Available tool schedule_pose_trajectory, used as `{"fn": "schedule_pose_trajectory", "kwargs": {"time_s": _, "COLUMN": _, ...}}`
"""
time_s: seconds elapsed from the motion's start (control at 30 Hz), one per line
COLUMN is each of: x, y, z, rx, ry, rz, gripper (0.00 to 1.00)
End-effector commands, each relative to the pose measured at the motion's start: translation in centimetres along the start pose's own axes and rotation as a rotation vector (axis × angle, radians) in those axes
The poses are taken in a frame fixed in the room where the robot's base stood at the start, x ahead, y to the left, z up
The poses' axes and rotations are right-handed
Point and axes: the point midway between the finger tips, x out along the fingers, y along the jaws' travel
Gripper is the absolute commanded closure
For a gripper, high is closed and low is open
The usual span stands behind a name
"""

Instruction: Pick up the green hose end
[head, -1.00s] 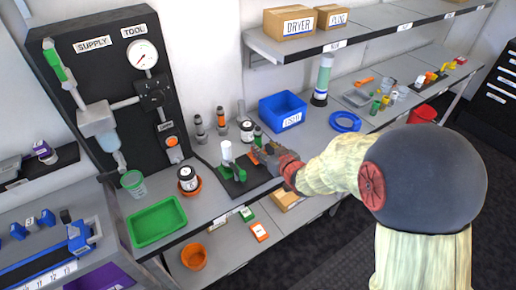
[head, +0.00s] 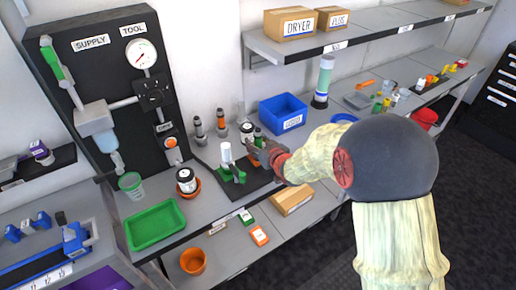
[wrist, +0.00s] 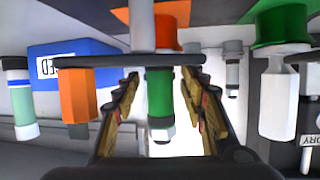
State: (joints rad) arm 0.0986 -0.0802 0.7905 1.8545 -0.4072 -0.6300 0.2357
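In the wrist view, which looks upside down, the green hose end (wrist: 159,95) is a green cylinder with a dark band and a pale tip. It meets a dark bar (wrist: 135,60), beside an orange hexagonal piece (wrist: 78,97). My gripper (wrist: 162,112) is open, with one finger on each side of the green hose end. Gaps show between it and both fingers. In the head view my gripper (head: 264,155) is at the dark stand on the bench, right of a white cylinder on a green base (head: 228,153). The fingers and arm partly hide that spot.
A green-based white post (wrist: 279,90) stands close by in the wrist view. A dark-lidded jar (head: 247,130) and a blue bin (head: 283,112) are behind my gripper. A green tray (head: 156,225) lies front left. The shelf (head: 360,35) overhangs the back right.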

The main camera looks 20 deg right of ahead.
Motion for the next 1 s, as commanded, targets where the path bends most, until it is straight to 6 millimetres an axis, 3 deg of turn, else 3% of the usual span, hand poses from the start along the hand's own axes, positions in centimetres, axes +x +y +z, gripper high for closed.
{"fn": "schedule_pose_trajectory", "kwargs": {"time_s": 0.7, "x": -0.02, "y": 0.02, "z": 0.22, "rx": 0.001, "ry": -0.004, "rz": 0.000, "gripper": 1.00}}
{"fn": "schedule_pose_trajectory", "kwargs": {"time_s": 1.0, "x": -0.03, "y": 0.02, "z": 0.27, "rx": 0.001, "ry": -0.005, "rz": 0.001, "gripper": 1.00}}
